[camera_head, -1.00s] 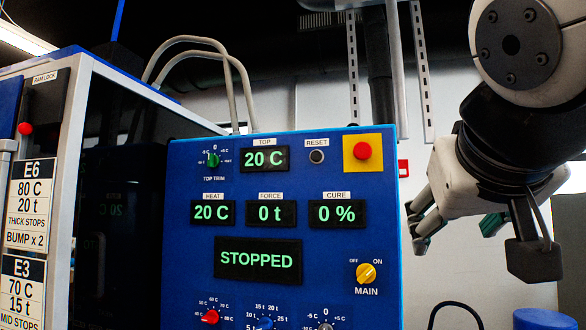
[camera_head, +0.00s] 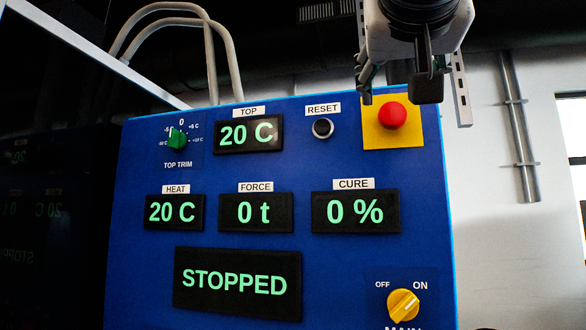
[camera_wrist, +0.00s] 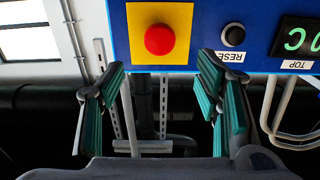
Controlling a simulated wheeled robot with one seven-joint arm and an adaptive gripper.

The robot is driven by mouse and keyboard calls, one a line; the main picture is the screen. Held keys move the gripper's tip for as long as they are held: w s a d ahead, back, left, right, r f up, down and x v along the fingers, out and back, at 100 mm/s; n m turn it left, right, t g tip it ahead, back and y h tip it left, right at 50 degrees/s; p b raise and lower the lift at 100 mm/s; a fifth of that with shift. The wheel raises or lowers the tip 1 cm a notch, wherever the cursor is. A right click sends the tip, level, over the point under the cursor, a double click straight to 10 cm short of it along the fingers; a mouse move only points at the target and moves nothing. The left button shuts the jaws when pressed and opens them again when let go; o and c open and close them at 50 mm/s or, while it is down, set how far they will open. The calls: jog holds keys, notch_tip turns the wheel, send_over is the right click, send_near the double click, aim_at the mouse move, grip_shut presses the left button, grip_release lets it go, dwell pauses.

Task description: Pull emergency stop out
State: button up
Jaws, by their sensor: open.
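The emergency stop is a red mushroom button (camera_head: 392,116) on a yellow square plate (camera_head: 415,138) at the top right of the blue control panel (camera_head: 145,265). In the wrist view the red button (camera_wrist: 159,39) shows upside down near the top, left of the reset button. My gripper (camera_wrist: 160,95) is open and empty, its green-padded fingers wide apart below the button's place in that view. Nothing is between the fingers and the button stands clear of them. In the head view my gripper (camera_head: 395,88) hangs at the panel's top edge, just above the button, its fingers partly hidden.
The black reset button (camera_head: 322,128) sits left of the yellow plate. The display (camera_head: 238,281) reads STOPPED. The yellow main knob (camera_head: 403,305) is lower right. Grey hoses (camera_head: 209,62) rise behind the panel. Free space lies right of the panel.

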aim_at(393, 110)
jog(key=x, duration=1.1)
jog(key=shift+f, duration=0.1)
